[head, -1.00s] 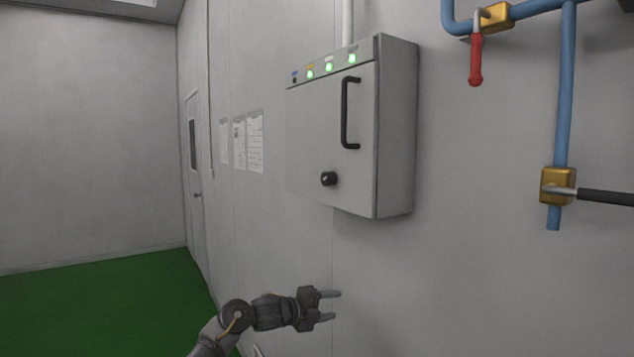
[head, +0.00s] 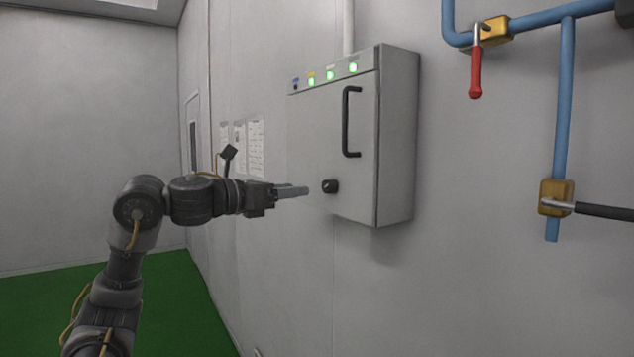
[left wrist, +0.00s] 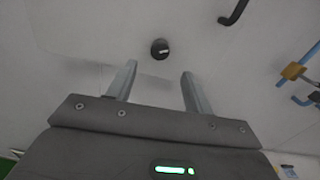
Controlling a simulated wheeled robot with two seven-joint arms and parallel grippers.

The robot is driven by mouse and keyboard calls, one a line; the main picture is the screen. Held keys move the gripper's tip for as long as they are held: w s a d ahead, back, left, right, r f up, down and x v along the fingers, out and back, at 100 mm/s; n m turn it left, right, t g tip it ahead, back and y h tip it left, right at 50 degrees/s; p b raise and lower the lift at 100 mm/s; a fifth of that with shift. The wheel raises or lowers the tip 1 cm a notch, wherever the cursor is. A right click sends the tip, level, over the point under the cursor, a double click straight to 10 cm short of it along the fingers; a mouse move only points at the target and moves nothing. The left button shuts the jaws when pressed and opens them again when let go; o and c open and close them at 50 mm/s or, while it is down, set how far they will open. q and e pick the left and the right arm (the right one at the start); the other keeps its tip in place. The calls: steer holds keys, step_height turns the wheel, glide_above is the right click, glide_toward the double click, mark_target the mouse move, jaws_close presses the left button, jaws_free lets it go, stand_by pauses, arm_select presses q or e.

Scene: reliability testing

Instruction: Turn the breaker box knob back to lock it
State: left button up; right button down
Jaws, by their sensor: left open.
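The grey breaker box (head: 310,125) hangs on the wall with its door shut. Its black round knob (head: 330,186) sits low on the door, and a black bar handle (head: 350,122) is above it to the right. My left gripper (head: 303,191) is just left of the knob in the head view, its fingers pointing at it, apart from it. In the left wrist view the knob (left wrist: 160,48) lies beyond the two spread fingertips (left wrist: 158,70), between them, with a light mark on its face. The gripper is open and empty. My right gripper is not in view.
Lit green lamps (head: 330,75) line the box's top. Blue pipes (head: 564,100) with a red-handled valve (head: 476,75) and a black-handled valve (head: 590,210) are at the right. Papers (head: 256,148) hang on the wall behind my arm. The wall below the box is clear.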

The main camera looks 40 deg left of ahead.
mark_target(325, 186)
arm_select(q)
steer(key=p+x, duration=0.2)
steer(key=x, duration=0.4)
steer(key=shift+w+d+r, duration=0.1)
steer(key=shift+w, duration=0.05)
steer(key=shift+w+d+p, duration=0.15)
steer(key=shift+w+p, duration=0.25)
steer(key=shift+w, duration=0.2)
steer(key=shift+c, duration=0.3)
steer(key=c, duration=0.9)
